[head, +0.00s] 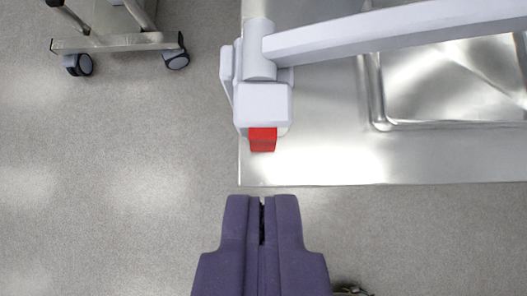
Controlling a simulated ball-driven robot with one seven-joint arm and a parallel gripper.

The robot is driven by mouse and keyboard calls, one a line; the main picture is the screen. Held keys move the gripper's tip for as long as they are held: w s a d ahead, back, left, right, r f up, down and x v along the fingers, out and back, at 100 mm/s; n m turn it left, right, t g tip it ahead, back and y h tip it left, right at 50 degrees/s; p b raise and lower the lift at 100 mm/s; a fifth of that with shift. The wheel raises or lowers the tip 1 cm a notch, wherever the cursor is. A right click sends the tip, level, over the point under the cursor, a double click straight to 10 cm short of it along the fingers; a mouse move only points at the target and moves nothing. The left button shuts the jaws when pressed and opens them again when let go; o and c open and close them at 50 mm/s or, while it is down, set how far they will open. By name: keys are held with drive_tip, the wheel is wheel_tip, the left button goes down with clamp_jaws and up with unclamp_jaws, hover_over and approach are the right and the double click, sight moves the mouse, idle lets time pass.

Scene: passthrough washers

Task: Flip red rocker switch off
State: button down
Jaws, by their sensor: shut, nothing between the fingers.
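The red rocker switch (262,140) shows at the front end of a white housing, near the left front corner of a steel counter. Only part of the switch shows from above; which way it is tilted I cannot tell. My gripper (262,200), dark purple, points up the picture from the bottom. Its two fingers are shut with nothing between them. The fingertips are below the switch in the picture, apart from it and just short of the counter's front edge.
The steel counter (320,165) has a sink basin (450,85) at the right. A long white arm (390,32) runs right from the white housing (263,103) across the counter. A wheeled metal cart (120,42) stands at the upper left. The grey floor (100,180) at the left is clear.

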drive_tip(key=b, duration=0.3)
hover_over(262, 130)
drive_tip(key=s, duration=0.2)
wheel_tip(262, 130, down, 8)
wheel_tip(262, 130, down, 3)
drive_tip(key=shift+r+b, duration=0.1)
drive_tip(key=shift+b, duration=0.45)
drive_tip(key=shift+s+f, duration=0.1)
drive_tip(key=shift+f, duration=0.45)
drive_tip(key=shift+f, duration=0.1)
